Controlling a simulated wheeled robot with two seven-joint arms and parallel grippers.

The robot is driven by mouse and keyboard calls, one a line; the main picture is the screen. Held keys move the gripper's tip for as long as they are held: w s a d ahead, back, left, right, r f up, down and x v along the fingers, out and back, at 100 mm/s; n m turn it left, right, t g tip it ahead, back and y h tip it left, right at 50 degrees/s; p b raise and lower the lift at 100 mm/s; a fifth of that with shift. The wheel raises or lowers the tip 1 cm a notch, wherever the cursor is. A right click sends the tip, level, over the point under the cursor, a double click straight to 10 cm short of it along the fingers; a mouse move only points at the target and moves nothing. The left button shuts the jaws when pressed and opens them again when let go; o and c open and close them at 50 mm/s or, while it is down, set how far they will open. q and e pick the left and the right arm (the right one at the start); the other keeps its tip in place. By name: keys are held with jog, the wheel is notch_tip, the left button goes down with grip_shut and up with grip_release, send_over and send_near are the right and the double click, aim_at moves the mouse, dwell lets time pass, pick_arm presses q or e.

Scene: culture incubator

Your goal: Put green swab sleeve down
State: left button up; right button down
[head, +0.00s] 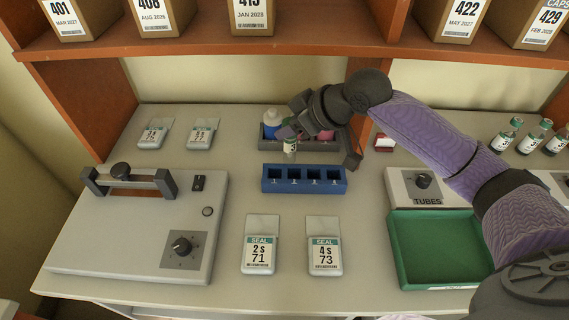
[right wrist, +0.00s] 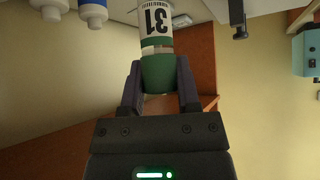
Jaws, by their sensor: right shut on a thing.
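The green swab sleeve, with a white label reading 31, is held in my right gripper (right wrist: 160,78). In the right wrist view the sleeve (right wrist: 158,68) sits between the two fingers, its green end towards the palm. In the head view my right gripper (head: 289,128) reaches in from the right, above the grey rack. My left gripper is not in view.
The blue rack has several slots that look empty. A blue-and-white bottle (head: 271,122) stands in the grey rack. Seal packs (head: 260,257) lie in front. A sealing machine (head: 130,235) is left, a green tray (head: 440,248) right. A shelf (head: 300,40) overhangs the back.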

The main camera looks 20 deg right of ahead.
jog(key=shift+m, duration=0.4)
jog(key=f+b, duration=0.1)
jog(key=f, duration=0.2)
jog(key=d+f+b, duration=0.1)
jog(key=f, duration=0.3)
jog(key=w+f+b, duration=0.1)
jog(key=f, duration=0.2)
jog(key=shift+w+d+f, duration=0.1)
jog(key=shift+d+f, duration=0.05)
jog(key=shift+d, duration=0.25)
jog(key=shift+h, duration=0.3)
jog(key=shift+c, duration=1.6)
grip_release()
